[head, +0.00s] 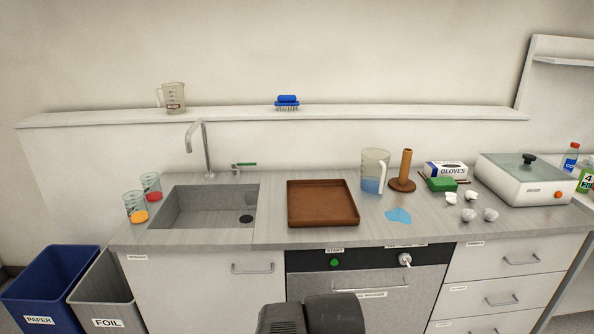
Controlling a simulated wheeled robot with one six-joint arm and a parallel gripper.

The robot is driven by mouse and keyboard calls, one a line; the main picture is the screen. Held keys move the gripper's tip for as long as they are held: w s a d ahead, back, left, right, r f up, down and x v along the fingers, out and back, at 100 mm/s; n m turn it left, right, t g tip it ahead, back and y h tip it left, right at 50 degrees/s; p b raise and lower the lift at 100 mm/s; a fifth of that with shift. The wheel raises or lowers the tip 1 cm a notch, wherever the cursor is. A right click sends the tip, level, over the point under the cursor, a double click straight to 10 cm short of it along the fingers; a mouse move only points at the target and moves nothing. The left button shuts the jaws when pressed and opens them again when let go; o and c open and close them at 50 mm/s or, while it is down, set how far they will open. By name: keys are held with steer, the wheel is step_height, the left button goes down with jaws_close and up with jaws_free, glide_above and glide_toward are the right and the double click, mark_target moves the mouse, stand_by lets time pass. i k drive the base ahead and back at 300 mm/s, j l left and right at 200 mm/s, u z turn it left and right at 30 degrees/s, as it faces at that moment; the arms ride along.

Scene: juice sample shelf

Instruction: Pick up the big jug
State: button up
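A big clear jug (375,172) with a white handle on its right side stands upright on the counter, right of the brown tray. It holds some blue liquid at the bottom. A smaller clear measuring jug (175,98) with a handle on its left stands on the ledge above the sink. A dark part of my own arm shows at the bottom centre, well below and in front of the counter. My gripper's fingers cannot be made out.
A brown tray (323,222) lies between sink (205,207) and jug. A brown upright post (405,168) stands close right of the jug. A blue puddle (398,215) lies in front. Crumpled white pieces (469,214), a glove box (446,170) and a white appliance (525,180) are further right.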

mark_target(375, 161)
steer(key=i+l, duration=0.4)
steer(key=i, duration=0.15)
steer(key=i+l+u, duration=0.1)
steer(key=i+l, duration=0.3)
steer(key=i, duration=0.2)
